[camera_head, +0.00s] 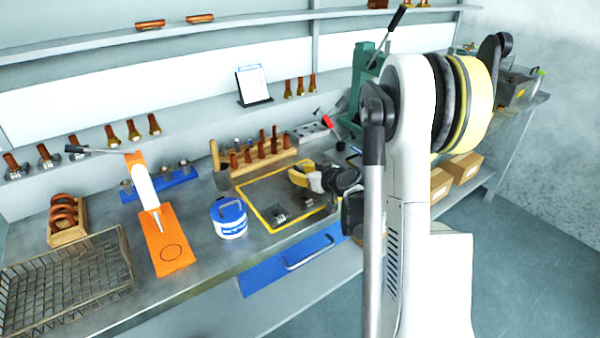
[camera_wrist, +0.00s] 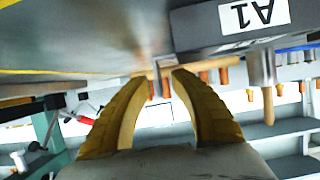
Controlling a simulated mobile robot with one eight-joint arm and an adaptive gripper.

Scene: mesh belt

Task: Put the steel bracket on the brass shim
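My gripper (camera_head: 297,177) has yellow fingers and hangs over the far right part of a yellow-bordered grey mat (camera_head: 258,192) on the bench. In the wrist view the two fingers (camera_wrist: 160,77) stand apart. A thin grey piece shows between or behind their tips, and I cannot tell whether they touch it. Two small metal pieces lie on the mat, a nearer one (camera_head: 279,213) and one further right (camera_head: 306,200). They are too small to tell which is the steel bracket or the brass shim.
A blue-and-white tub (camera_head: 229,219) stands left of the mat. A wooden rack (camera_head: 272,160) with several copper-coloured pegs is behind it. An orange-and-white lever tool (camera_head: 165,240) and a wire basket (camera_head: 70,275) are further left. A green press (camera_head: 362,75) stands behind my arm.

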